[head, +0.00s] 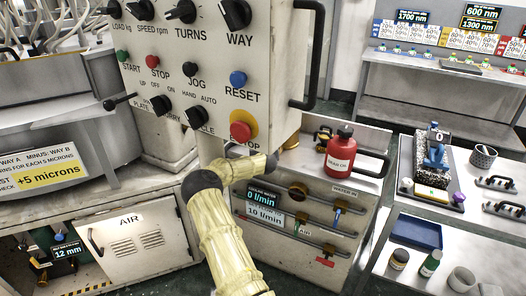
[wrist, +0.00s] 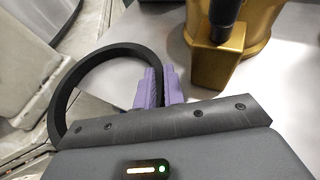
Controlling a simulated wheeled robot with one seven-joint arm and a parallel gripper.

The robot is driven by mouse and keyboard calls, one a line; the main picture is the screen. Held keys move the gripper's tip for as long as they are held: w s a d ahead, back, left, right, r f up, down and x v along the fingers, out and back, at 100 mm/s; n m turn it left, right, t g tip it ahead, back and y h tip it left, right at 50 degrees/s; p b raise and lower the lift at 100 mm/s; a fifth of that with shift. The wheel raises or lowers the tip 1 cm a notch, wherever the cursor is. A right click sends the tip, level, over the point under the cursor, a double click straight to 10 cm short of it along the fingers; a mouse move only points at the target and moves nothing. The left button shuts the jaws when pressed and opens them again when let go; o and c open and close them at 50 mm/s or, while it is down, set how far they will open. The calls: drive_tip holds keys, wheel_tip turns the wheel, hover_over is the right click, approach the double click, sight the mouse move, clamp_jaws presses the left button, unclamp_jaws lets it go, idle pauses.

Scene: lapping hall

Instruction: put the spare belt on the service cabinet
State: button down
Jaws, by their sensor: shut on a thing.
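In the wrist view the spare belt (wrist: 68,82), a black loop, is pinched between the purple fingers of my gripper (wrist: 158,84). The belt arcs out to the left of the fingers, and its near end is hidden behind the gripper body. A pale flat surface (wrist: 120,80) lies beneath; I cannot tell whether the belt touches it. In the head view a cabinet with water and air gauges and valves (head: 315,215), likely the service cabinet, stands right of my arm. My gripper and the belt are hidden in the head view, behind the control panel.
A red can (head: 341,155) stands on the cabinet's top. The hanging control panel (head: 205,75) blocks part of that top. A gold fixture (wrist: 213,62) with a black handle stands close right of my fingers. A loaded shelf rack (head: 400,215) is at right.

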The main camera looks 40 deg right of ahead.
drive_tip(key=shift+f, duration=0.15)
drive_tip(key=c, duration=1.5)
unclamp_jaws()
drive_tip(key=shift+r, duration=0.2)
drive_tip(key=v, duration=1.2)
